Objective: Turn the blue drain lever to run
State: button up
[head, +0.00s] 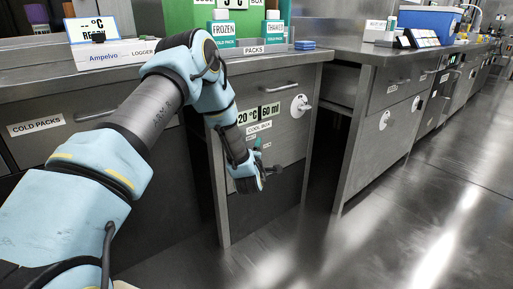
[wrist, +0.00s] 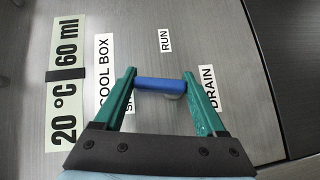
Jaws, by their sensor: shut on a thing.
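The blue drain lever (wrist: 160,84) is in the middle of the wrist view, spanning the gap between the fingers of my gripper (wrist: 159,74). The green fingers are shut on its two ends. A pale round hub shows partly below the lever's right part. In that turned view the RUN label (wrist: 165,40) is above the lever, the DRAIN label (wrist: 207,88) is at the right, and a label starting with S (wrist: 129,105) is at the left, partly hidden by a finger. In the head view my gripper is at the cabinet front; the lever cannot be made out there.
The cabinet panel carries a 20 °C, 60 ml sign (head: 258,114), a COOL BOX label (head: 259,127) and a white knob (head: 300,106). A drawer handle (head: 280,87) sticks out above. Another bench (head: 385,120) stands at the right. The floor (head: 370,240) in front is clear.

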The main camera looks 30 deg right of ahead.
jog(key=m+y+p, duration=0.1)
jog(key=g+y+p, duration=0.1)
jog(key=p, duration=0.1)
jog(key=m+p, duration=0.1)
jog(key=p, duration=0.1)
jog(key=shift+d+r+m+g+y, duration=0.25)
jog(key=shift+d+m+g+y, duration=0.05)
jog(key=shift+d+g+y, duration=0.1)
jog(key=shift+w+d+f+m+g+y+p, duration=0.1)
jog(key=shift+f+m+g+y+p, duration=0.35)
jog(key=shift+m+y+p, duration=0.7)
jog(key=shift+w+d+f+m+g+y+p, duration=0.15)
jog(key=shift+f+m+g+y+p, duration=0.3)
jog(key=shift+y+p, duration=1.25)
jog(key=shift+d+f+m+g+y+p, duration=0.15)
jog(key=shift+m+g+y+p, duration=0.45)
jog(key=shift+m+y+p, duration=0.8)
jog(key=shift+n+p, duration=0.35)
jog(key=shift+n, duration=0.15)
jog(key=o, duration=1.3)
jog(key=shift+f, duration=0.1)
jog(key=shift+s, duration=0.15)
